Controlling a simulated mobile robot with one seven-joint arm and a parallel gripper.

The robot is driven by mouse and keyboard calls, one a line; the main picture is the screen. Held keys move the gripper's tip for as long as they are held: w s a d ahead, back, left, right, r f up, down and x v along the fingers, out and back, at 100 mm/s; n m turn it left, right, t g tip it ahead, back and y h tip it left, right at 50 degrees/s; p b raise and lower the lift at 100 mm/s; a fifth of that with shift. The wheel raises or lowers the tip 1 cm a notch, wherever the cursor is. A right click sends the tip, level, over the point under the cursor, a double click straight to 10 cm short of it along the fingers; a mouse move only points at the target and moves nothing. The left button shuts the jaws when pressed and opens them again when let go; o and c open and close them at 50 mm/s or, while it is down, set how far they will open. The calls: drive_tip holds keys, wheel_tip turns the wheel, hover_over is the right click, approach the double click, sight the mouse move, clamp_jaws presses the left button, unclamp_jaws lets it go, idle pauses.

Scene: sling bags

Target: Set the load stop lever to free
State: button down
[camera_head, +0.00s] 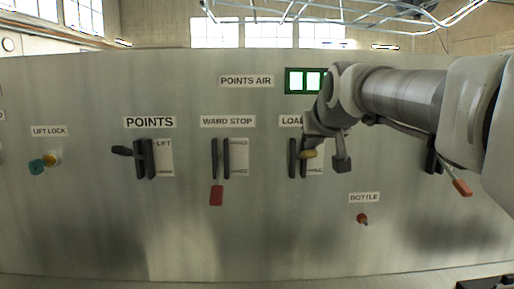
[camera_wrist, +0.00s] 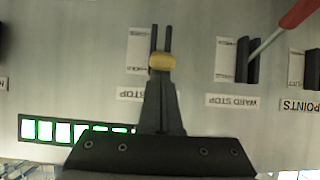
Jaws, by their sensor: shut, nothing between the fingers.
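The load stop lever has a yellow knob (camera_head: 309,154), which stands out in front of two dark upright guide bars (camera_head: 292,157). A white plate with small unreadable markings is beside the bars. Its label is partly covered by my arm in the head view. In the wrist view, which is upside down, the yellow knob (camera_wrist: 162,62) is just beyond my fingertips. My gripper (camera_wrist: 161,84) is shut with nothing between its fingers and points at the knob. In the head view my gripper (camera_head: 314,139) is close to the knob, with its fingertips mostly hidden. I cannot tell whether they touch.
The ward stop lever (camera_head: 216,194) with a red handle hangs down to the left. The black points lever (camera_head: 123,151) and a teal lift lock knob (camera_head: 37,166) are farther left. A red bottle knob (camera_head: 362,218) is lower right. A lit green indicator (camera_head: 306,80) is above.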

wheel_tip(320, 180, down, 13)
drive_tip(key=s+t+b, duration=0.1)
drive_tip(key=t+b, duration=0.3)
drive_tip(key=b, duration=1.8)
drive_tip(key=shift+b, duration=0.35)
drive_tip(key=shift+s+f, duration=0.1)
wheel_tip(320, 180, up, 5)
drive_tip(key=s+p, duration=0.3)
drive_tip(key=s+f, duration=0.1)
drive_tip(key=s, duration=0.8)
drive_tip(key=shift+f+t, duration=0.35)
drive_tip(key=shift+t, duration=0.05)
